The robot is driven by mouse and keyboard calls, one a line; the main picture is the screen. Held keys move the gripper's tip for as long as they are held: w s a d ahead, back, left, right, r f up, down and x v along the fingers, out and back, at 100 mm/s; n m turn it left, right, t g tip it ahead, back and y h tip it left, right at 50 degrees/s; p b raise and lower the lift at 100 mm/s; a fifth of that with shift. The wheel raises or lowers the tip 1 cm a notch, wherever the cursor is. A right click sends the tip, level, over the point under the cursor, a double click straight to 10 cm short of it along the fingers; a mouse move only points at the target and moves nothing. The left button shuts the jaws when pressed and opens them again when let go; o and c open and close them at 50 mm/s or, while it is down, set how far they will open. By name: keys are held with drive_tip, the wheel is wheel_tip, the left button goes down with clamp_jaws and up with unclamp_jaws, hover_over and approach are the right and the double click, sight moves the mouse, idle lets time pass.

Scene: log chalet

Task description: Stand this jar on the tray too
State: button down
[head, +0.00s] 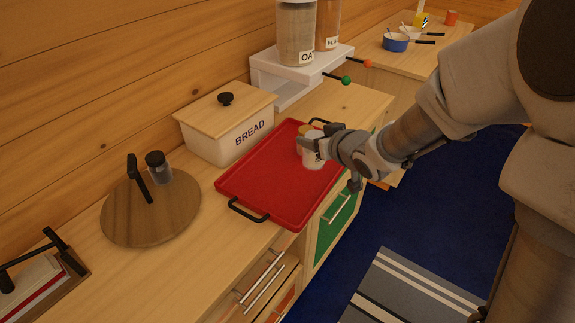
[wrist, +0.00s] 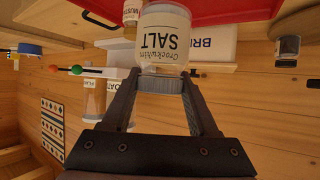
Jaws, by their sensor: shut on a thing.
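My gripper (head: 320,143) is shut on a white jar (head: 313,161) above the far right part of the red tray (head: 263,180). In the wrist view, which is upside down, the fingers (wrist: 163,82) hold the jar (wrist: 163,40) near its top, and its label reads SALT. The jar looks upright and is on or just above the tray; I cannot tell if it touches. A second jar with a yellowish top (head: 304,130) stands on the tray close behind it; its partly cut-off label shows in the wrist view (wrist: 131,12).
A BREAD bin (head: 215,145) stands behind the tray. A round board (head: 125,215) with a small dark-lidded jar (head: 158,168) is at left. A white shelf (head: 285,88) bears tall canisters (head: 296,35). The tray's near left part is bare.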

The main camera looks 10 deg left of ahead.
drive_tip(key=shift+w+a+f+b, duration=0.15)
drive_tip(key=shift+a+f+b, duration=0.3)
drive_tip(key=shift+a+f, duration=2)
drive_tip(key=shift+w+a+f+b, duration=0.1)
drive_tip(key=shift+a+f+b, duration=0.35)
drive_tip(key=shift+a+f, duration=1.95)
drive_tip(key=shift+f, duration=0.1)
drive_tip(key=shift+f, duration=0.15)
drive_tip(key=shift+c, duration=0.8)
unclamp_jaws()
